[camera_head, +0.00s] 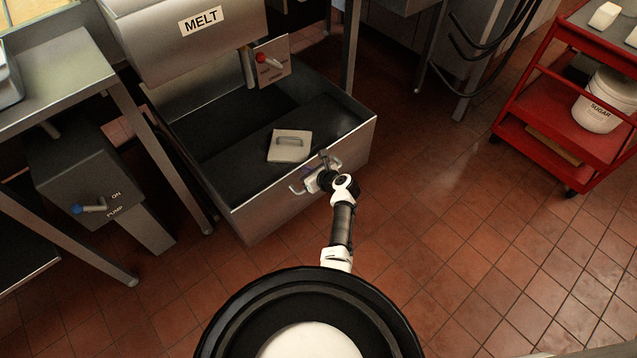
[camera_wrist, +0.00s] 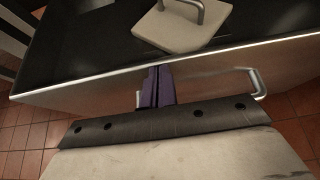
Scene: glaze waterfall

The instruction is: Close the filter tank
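The filter tank (camera_head: 285,195) is a steel open-topped bin with a dark inside, pulled out from under the MELT unit. Its steel front also shows in the wrist view (camera_wrist: 215,85). A bar handle (camera_head: 297,188) is on the front; its right end shows in the wrist view (camera_wrist: 259,86), and its middle is hidden by my gripper. My gripper (camera_head: 324,165) is at the tank's front, by the handle. In the wrist view its purple fingers (camera_wrist: 157,86) are together, at the front just below the rim. Whether they touch the tank or bar is unclear.
A pale plate with a handle (camera_head: 290,147) lies in the tank. A red-lever valve box (camera_head: 271,62) hangs above the tank's back. A pump box (camera_head: 95,185) and table legs stand at left. A red cart (camera_head: 540,120) is at right. The tiled floor between is clear.

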